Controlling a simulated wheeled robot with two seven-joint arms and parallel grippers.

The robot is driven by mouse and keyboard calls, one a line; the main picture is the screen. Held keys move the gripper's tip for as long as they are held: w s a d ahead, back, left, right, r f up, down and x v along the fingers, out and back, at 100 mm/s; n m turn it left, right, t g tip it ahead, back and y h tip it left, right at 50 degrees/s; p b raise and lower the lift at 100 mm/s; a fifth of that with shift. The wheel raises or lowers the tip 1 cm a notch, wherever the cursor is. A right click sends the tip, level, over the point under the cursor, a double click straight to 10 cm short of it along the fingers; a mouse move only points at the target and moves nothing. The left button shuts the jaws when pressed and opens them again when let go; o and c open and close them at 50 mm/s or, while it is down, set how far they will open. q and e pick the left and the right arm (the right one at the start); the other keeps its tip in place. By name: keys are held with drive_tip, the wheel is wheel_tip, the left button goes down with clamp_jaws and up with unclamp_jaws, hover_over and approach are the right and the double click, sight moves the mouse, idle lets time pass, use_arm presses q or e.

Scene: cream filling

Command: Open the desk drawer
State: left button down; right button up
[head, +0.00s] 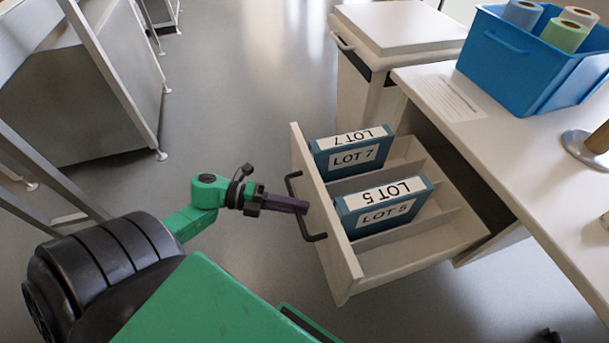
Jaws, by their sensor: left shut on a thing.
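The desk drawer (410,258) stands well out from the white desk (540,165), open towards the left. Inside it are two blue boxes, one labelled LOT 7 (350,153) and one labelled LOT 5 (385,210), in separate compartments. The drawer front carries a dark bar handle (300,215). My left gripper (294,205) is at this handle, with its fingers shut on it near the middle of the bar. My right gripper is not in the head view.
A blue bin (520,62) with several rolls stands on the desk beside a paper sheet (449,98). A grey metal unit (80,105) is at the far left. The floor between is clear.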

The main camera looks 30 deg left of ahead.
use_arm(q)
drive_tip(key=shift+s+a, duration=0.1)
drive_tip(key=shift+s, duration=0.05)
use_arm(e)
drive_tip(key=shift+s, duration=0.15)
use_arm(q)
drive_tip(key=c, duration=0.8)
unclamp_jaws()
drive_tip(key=shift+c, duration=0.2)
drive_tip(key=v, duration=1.4)
drive_tip(key=shift+s+a, duration=0.15)
drive_tip(key=shift+a, duration=0.15)
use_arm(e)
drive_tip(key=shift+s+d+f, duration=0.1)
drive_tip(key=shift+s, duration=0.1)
